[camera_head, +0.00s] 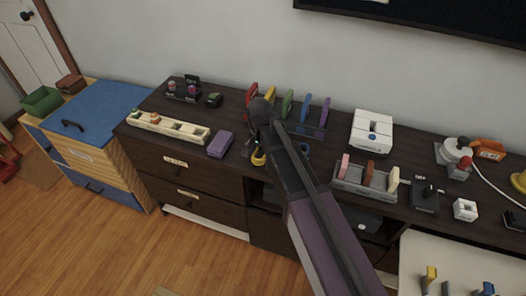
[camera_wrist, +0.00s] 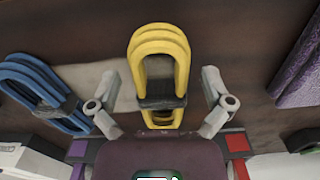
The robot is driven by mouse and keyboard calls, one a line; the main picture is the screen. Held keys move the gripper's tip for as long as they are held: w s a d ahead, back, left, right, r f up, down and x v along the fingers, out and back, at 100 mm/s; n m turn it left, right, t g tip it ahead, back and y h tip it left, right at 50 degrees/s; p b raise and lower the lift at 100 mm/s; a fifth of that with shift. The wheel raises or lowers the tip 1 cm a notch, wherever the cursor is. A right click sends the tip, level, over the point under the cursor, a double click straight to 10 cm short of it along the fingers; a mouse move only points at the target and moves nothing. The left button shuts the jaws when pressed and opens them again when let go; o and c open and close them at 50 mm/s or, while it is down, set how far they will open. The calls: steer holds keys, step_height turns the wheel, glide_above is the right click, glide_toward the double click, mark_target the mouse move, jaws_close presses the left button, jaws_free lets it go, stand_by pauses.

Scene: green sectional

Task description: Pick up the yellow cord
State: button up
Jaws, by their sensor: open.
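The yellow cord (camera_wrist: 160,45) is a coiled bundle of loops with a dark band around its middle, seen in the wrist view. In the head view the yellow cord (camera_head: 259,159) shows as a small yellow patch near the dresser's front edge, partly hidden by my arm. My gripper (camera_wrist: 160,100) is open, with one finger on each side of the banded part of the cord. No contact is visible between the fingers and the cord. In the head view my gripper (camera_head: 256,146) is low over the dresser top and mostly hidden by my arm.
A blue cord (camera_wrist: 45,90) lies left in the wrist view. A purple block (camera_wrist: 301,70) is at the right there, and the purple block (camera_head: 220,144) also shows in the head view. A grey rack (camera_head: 367,181) and a white box (camera_head: 371,131) stand right of my arm.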

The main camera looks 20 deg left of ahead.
stand_by(0.5)
steer(key=c, duration=1.1)
steer(key=shift+r, duration=0.15)
step_height(320, 180, up, 3)
steer(key=p, duration=0.3)
steer(key=s+d+r+p, duration=0.1)
steer(key=s+d+p, duration=0.1)
steer(key=s+d, duration=0.6)
steer(key=s, duration=0.5)
steer(key=shift+s+r, duration=0.4)
steer(key=shift+d, duration=0.1)
step_height(320, 180, up, 10)
steer(key=p, duration=0.9)
steer(key=shift+f+p, duration=0.2)
steer(key=shift+p, duration=0.15)
